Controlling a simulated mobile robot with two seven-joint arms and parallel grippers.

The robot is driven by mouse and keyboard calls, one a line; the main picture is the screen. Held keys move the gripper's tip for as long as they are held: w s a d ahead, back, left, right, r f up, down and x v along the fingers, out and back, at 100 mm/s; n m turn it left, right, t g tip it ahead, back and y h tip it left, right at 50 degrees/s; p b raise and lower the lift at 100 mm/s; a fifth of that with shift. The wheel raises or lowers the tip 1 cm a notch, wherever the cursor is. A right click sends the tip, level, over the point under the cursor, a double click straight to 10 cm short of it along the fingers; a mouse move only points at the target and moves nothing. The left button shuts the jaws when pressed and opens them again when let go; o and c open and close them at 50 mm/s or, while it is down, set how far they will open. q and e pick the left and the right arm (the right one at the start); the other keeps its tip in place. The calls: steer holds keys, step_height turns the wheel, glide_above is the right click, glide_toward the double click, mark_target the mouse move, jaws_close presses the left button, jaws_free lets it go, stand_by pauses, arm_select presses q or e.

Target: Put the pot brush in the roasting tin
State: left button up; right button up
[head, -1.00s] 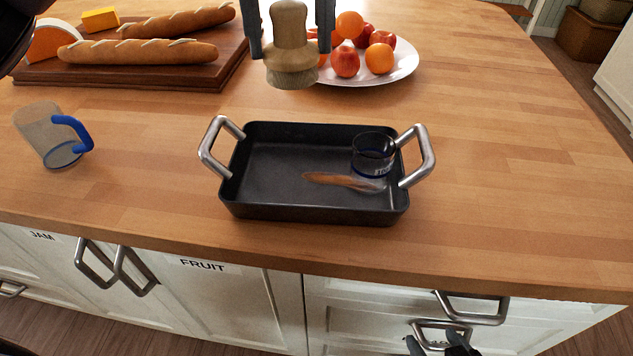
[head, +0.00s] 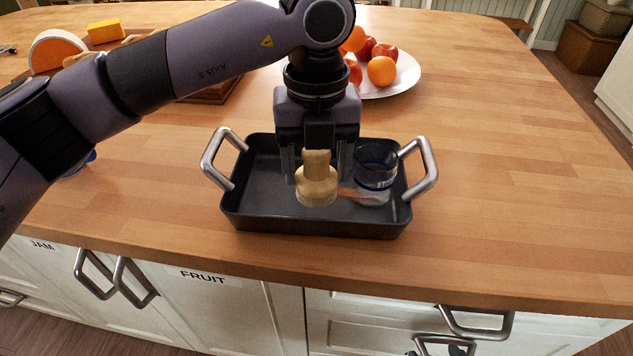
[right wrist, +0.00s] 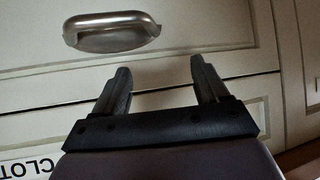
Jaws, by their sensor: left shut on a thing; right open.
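The pot brush (head: 317,186) has a pale wooden knob and a round bristle head. My left gripper (head: 317,172) is shut on it and holds it upright, bristles down, over the middle of the roasting tin. I cannot tell whether the bristles touch the floor of the tin. The black roasting tin (head: 260,215) stands near the front edge of the island, with a steel handle at each end. A clear glass (head: 376,172) with a blue band and a wooden-coloured utensil (head: 358,195) are in its right part. My right gripper (right wrist: 161,85) is open and empty before the cabinet fronts.
A white plate (head: 405,78) of apples and oranges is behind the tin. A bread board (head: 215,92), mostly hidden by my left arm, is at the back left. The worktop right of the tin is clear. A drawer handle (right wrist: 111,30) shows in the right wrist view.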

mark_target(316, 186)
arm_select(q)
step_height(316, 186, down, 4)
steer(key=shift+f, duration=0.2)
steer(key=shift+f, duration=0.1)
steer(key=o, duration=0.7)
steer(key=shift+f, duration=0.1)
steer(key=shift+c, duration=0.2)
steer(key=o, duration=0.4)
steer(key=shift+o, duration=0.2)
